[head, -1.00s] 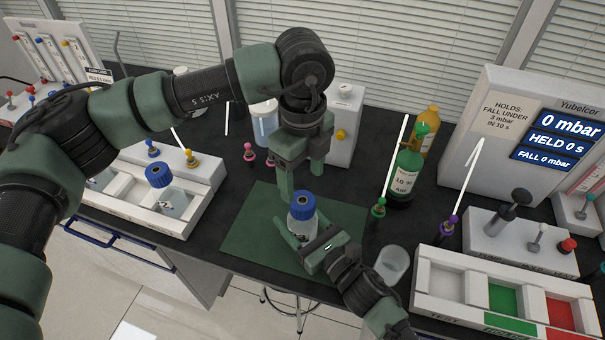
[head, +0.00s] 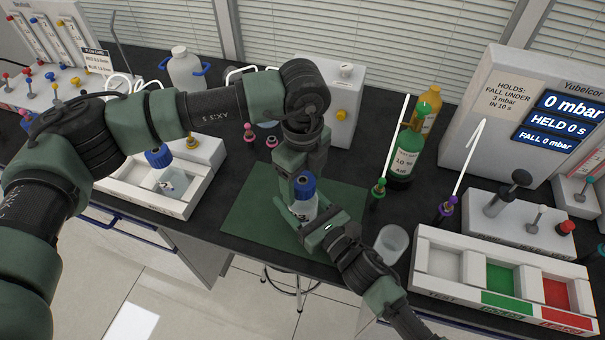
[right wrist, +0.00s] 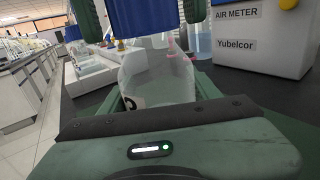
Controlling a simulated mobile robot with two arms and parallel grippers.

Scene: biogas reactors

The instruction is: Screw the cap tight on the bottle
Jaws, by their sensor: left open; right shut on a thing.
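A clear bottle (head: 303,209) with a blue cap (head: 304,187) stands upright over the green mat (head: 245,215). My right gripper (head: 303,216) is shut on the bottle's body from the front right. In the right wrist view the bottle (right wrist: 158,78) shows close up, with the blue cap (right wrist: 145,18) above it, cut off by the top edge. My left gripper (head: 303,172) points down from above, open, with its fingers on either side of the cap. Whether the fingers touch the cap cannot be told. The cap's thread is hidden.
A tray at the left (head: 190,203) holds another blue-capped bottle (head: 159,157). A tray with white, green and red bays (head: 430,288) is at the right.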

